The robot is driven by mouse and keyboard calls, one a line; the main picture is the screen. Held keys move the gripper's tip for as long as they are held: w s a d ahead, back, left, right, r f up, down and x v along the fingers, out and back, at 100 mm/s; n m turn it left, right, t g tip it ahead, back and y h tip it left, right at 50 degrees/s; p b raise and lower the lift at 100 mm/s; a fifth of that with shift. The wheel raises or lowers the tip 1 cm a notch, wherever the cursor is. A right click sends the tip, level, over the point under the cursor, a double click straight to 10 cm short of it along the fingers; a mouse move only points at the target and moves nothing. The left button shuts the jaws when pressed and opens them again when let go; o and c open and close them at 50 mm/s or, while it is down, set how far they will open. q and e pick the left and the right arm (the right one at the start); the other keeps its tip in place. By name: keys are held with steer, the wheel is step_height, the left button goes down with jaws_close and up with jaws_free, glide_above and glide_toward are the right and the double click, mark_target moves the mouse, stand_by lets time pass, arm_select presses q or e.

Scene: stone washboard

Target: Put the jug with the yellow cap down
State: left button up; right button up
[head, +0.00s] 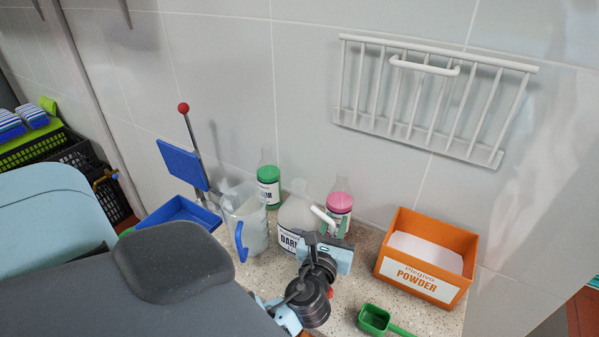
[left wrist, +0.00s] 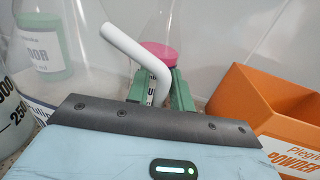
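A clear jug (head: 296,214) with a dark-lettered label is in the middle of the head view, on or just above the speckled counter. No yellow cap shows in either view. A bent white bar (left wrist: 130,42), which looks like its handle, shows in the left wrist view. My left gripper (head: 334,234) is at the jug's right side. Its green fingertips (left wrist: 160,92) stand a little apart with the bar's lower part between or in front of them. I cannot tell whether they press on it. My right gripper is not in view.
A measuring jug (head: 247,228) stands close on the left. A green-capped bottle (head: 268,186) and a pink-capped bottle (head: 340,203) are behind. An orange powder box (head: 425,256) and a green scoop (head: 374,319) are to the right. Bare counter (head: 347,290) lies between gripper and scoop.

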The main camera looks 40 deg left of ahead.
arm_select(q)
steer(key=c, duration=0.5)
jaws_close()
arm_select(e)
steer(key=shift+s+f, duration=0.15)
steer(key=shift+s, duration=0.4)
arm_select(q)
steer(key=shift+r, duration=0.15)
